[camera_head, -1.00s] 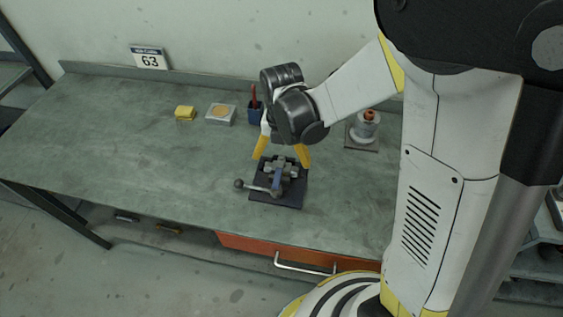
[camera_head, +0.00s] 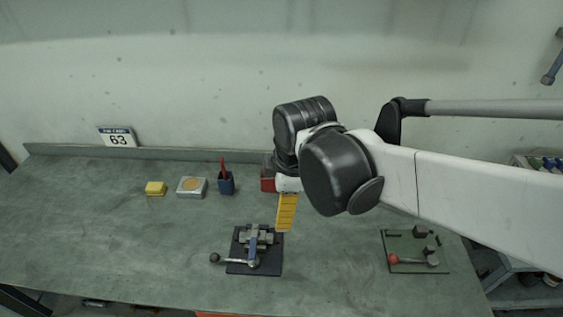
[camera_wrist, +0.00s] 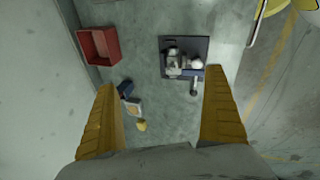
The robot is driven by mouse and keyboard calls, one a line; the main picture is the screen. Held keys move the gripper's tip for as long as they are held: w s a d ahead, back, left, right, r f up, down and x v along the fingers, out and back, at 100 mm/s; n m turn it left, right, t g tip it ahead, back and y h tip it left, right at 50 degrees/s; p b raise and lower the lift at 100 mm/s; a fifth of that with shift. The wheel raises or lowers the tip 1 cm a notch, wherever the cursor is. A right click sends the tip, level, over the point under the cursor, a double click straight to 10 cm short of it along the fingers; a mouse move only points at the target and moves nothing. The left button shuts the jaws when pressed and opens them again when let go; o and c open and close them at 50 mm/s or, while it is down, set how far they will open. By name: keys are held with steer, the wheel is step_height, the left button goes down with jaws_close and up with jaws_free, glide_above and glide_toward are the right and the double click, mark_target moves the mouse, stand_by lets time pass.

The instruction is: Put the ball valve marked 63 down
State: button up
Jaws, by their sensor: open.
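A grey metal fixture like a small vise stands on a dark base plate (camera_head: 240,268) near the bench's front; it also shows in the wrist view (camera_wrist: 202,44). A metal piece with a blue lever (camera_head: 254,242) sits in it, probably the ball valve; I cannot read a mark on it or tell if it is clamped. A bar with a dark ball end (camera_head: 215,258) sticks out to the left. My gripper (camera_head: 287,228) is above and behind the fixture. In the wrist view its yellow fingers (camera_wrist: 160,80) are apart and nothing is between them.
A card marked 63 (camera_head: 117,138) stands at the back left. A yellow block (camera_head: 155,188), a grey box (camera_head: 192,187), a blue holder (camera_head: 226,184) and a red bin (camera_head: 267,180) line the back. A green plate (camera_head: 397,266) with a red-knobbed bar is right. The left bench is clear.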

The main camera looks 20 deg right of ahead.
steer(key=s+d+r+m+t, duration=0.2)
steer(key=s+d+m+t, duration=0.1)
steer(key=m, duration=1.2)
steer(key=s+d, duration=0.1)
steer(key=s, duration=0.1)
steer(key=shift+s+r, duration=0.35)
steer(key=shift+s, duration=0.05)
